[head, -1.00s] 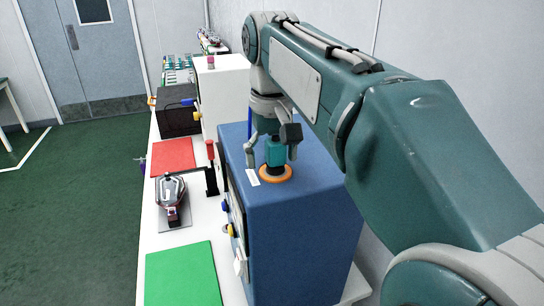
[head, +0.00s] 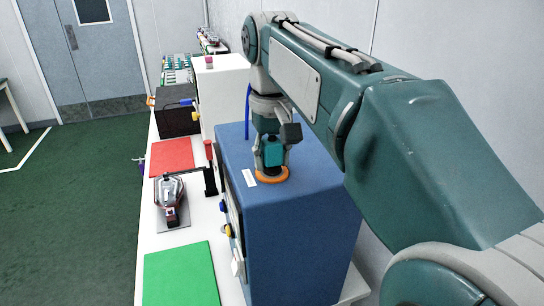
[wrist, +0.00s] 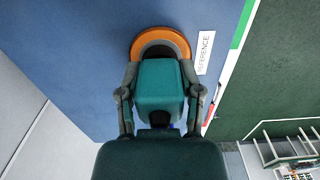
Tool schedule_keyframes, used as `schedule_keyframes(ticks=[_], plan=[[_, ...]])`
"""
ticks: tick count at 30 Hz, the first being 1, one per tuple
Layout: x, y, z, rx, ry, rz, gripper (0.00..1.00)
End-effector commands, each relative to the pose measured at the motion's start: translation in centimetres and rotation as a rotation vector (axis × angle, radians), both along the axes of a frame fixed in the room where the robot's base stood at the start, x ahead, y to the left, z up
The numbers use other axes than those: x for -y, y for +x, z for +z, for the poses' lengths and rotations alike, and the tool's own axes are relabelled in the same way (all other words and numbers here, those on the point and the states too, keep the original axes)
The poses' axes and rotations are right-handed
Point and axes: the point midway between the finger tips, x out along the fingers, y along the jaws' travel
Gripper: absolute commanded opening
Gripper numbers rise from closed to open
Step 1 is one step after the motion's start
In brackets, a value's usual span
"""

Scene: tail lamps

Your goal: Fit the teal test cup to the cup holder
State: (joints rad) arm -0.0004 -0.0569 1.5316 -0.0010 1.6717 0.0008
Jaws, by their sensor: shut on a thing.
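The teal test cup (head: 273,152) is a blocky teal body upright on an orange ring (head: 272,178) on top of the blue cabinet. My gripper (head: 271,160) points straight down and is shut on the cup, a finger at each side. In the wrist view the cup (wrist: 160,88) lies between the two fingers, with a dark part over the orange ring (wrist: 152,32). A white label reading REFERENCE (wrist: 204,53) is beside the ring. I cannot tell for sure which thing is the cup holder; a black stand with a red top (head: 210,180) stands beside the lamp.
The blue cabinet (head: 300,235) has knobs on its left side. On the white bench left of it are a tail lamp (head: 170,190), a red mat (head: 172,157) and a green mat (head: 180,275). A black box (head: 177,121) and a white cabinet (head: 222,95) stand farther back.

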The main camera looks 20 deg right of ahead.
Motion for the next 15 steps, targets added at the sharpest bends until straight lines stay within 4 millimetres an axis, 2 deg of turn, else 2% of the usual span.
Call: schedule_keyframes(ticks=[15], plan=[[0.0,0.0,1.5,0.006,0.001,0.001,0.0]])
